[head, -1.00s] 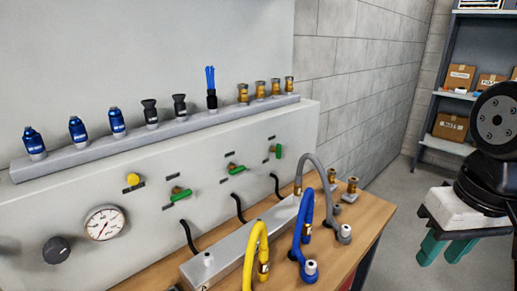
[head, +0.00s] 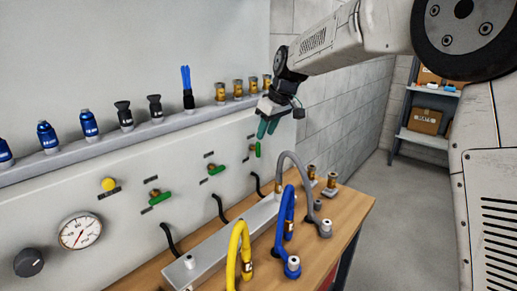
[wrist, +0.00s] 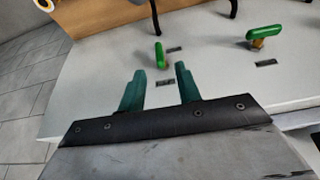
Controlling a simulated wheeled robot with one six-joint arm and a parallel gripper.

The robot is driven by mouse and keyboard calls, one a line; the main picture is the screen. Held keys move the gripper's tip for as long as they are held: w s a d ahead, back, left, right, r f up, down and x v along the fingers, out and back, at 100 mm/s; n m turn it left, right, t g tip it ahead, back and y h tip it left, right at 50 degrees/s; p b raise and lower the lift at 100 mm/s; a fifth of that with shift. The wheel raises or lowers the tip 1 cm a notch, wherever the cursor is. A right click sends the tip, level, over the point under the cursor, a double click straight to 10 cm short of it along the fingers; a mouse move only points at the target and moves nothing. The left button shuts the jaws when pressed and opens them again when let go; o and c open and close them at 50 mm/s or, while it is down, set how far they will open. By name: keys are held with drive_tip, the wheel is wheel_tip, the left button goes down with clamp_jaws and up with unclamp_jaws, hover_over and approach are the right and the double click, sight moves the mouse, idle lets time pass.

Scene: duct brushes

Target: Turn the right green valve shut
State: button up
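The right green valve (head: 257,149) is on the sloped grey panel, its handle standing roughly upright in the head view. In the wrist view, its handle (wrist: 159,55) points up and down the picture, just beyond the fingertips and roughly centred between them. My gripper (head: 267,134) is above and slightly right of this valve in the head view. Its teal fingers (wrist: 160,70) are apart with nothing held, and I see no contact with the valve. The middle green valve (head: 216,170) and left green valve (head: 160,197) have handles lying nearly level.
Several brass fittings (head: 238,88) and a blue brush (head: 187,90) stand on the ledge close to my gripper. Below are a grey hose (head: 297,158), blue hose (head: 284,215) and yellow hose (head: 236,245) on the wooden bench (head: 345,203). A gauge (head: 80,231) is at left.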

sight(260, 143)
drive_tip(key=shift+w+a+f, duration=0.3)
drive_tip(key=shift+w, duration=0.05)
drive_tip(key=x, duration=0.7)
drive_tip(key=shift+w+f, duration=0.1)
drive_tip(key=shift+f, duration=0.15)
clamp_jaws()
